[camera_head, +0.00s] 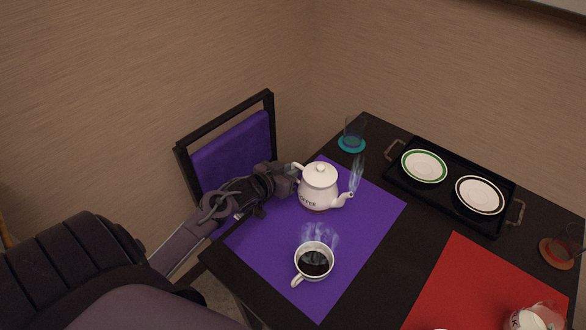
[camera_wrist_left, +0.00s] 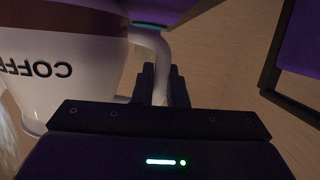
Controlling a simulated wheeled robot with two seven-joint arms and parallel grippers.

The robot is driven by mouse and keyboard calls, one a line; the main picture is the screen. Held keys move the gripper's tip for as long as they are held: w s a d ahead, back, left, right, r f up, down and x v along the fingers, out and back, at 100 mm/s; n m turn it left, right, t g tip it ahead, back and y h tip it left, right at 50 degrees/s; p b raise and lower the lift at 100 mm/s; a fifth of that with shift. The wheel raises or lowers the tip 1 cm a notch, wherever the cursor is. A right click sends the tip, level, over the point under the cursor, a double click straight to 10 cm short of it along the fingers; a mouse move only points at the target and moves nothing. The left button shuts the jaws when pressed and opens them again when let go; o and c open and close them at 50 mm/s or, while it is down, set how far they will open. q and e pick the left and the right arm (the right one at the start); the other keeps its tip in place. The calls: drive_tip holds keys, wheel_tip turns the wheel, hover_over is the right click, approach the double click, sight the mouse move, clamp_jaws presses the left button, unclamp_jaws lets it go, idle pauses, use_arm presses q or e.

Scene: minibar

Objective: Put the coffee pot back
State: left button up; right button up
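The white coffee pot (camera_head: 319,184) is upright over the purple mat (camera_head: 262,245), with its spout to the right and steam at the spout. I cannot tell whether its base touches the mat. My left gripper (camera_head: 291,173) is at the pot's handle, on its left side. In the left wrist view the pot (camera_wrist_left: 60,65) fills the upper left, and its handle (camera_wrist_left: 157,52) runs down between the finger pads (camera_wrist_left: 161,85), which look closed on it. A white cup (camera_head: 313,262) of steaming dark coffee stands nearer on the mat. My right gripper is not in view.
A black tray (camera_head: 437,199) with two plates stands at the back right. A glass on a teal coaster (camera_head: 351,144) is behind the pot. A red mat (camera_head: 480,285) lies at the right. A purple chair (camera_head: 236,150) stands at the table's left edge, beside my left arm.

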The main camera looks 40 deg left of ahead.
use_arm(q)
drive_tip(key=o, duration=0.3)
drive_tip(key=shift+o, duration=0.2)
drive_tip(key=shift+r, duration=0.1)
drive_tip(key=v, duration=1.2)
drive_tip(key=shift+s, duration=0.15)
